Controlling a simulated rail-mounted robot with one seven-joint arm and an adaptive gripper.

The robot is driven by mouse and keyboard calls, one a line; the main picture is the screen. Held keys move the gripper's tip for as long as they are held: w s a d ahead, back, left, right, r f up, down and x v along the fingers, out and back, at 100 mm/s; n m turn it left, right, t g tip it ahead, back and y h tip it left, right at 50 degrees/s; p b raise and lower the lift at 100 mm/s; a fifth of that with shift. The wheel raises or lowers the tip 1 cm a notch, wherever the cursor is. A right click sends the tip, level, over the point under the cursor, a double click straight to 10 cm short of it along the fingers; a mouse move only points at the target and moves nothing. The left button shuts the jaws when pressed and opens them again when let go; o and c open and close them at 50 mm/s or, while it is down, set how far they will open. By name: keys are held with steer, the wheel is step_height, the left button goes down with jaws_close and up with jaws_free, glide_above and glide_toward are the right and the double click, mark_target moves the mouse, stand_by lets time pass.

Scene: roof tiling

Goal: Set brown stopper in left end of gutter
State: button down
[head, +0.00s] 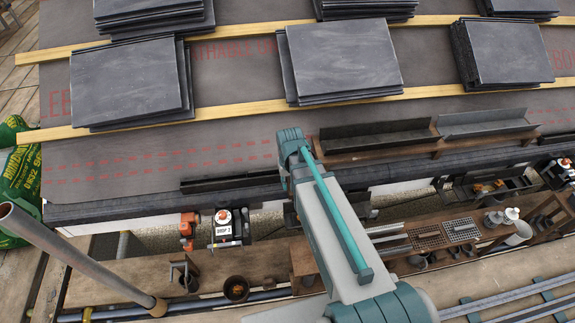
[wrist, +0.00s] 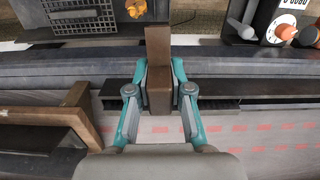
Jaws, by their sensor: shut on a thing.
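A brown block-like stopper (wrist: 158,50) is upright between the two teal and grey fingers of my gripper (wrist: 159,88) in the wrist view. The gripper is shut on it. A dark gutter (wrist: 215,103) runs behind and to the right of the gripper there; the stopper hides part of it, and I cannot tell whether they touch. In the head view the dark gutter (head: 230,181) lies along the roof's lower edge, its left end free and its right part behind my arm. My gripper and the stopper are hidden by my arm in that view.
Slate stacks (head: 345,58) rest on wooden battens (head: 235,110) up the roof. A brown wooden rack (head: 375,145) with grey channels stands to the right; its frame (wrist: 40,117) is left of the gripper in the wrist view. A box labelled drop (head: 227,230) stands below the eave.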

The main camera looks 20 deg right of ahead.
steer(key=shift+s+a+f+b, duration=0.1)
steer(key=shift+s+f+b, duration=0.25)
steer(key=shift+f+b, duration=1.45)
steer(key=shift+s+a+f+b, duration=0.15)
steer(key=shift+s+f+b, duration=0.2)
steer(key=shift+f, duration=3)
steer(key=shift+s+a+f+b, duration=0.1)
steer(key=shift+s+f+b, duration=0.6)
steer(key=shift+f, duration=1.85)
steer(key=shift+w+f+b, duration=0.15)
steer(key=shift+f+b, duration=0.3)
steer(key=shift+f, duration=0.25)
steer(key=shift+w+f+b, duration=0.15)
steer(key=shift+f+b, duration=0.3)
steer(key=shift+f, duration=0.25)
steer(key=c, duration=1)
jaws_free()
steer(key=shift+o, duration=0.4)
steer(key=o, duration=0.3)
steer(key=shift+o, duration=0.2)
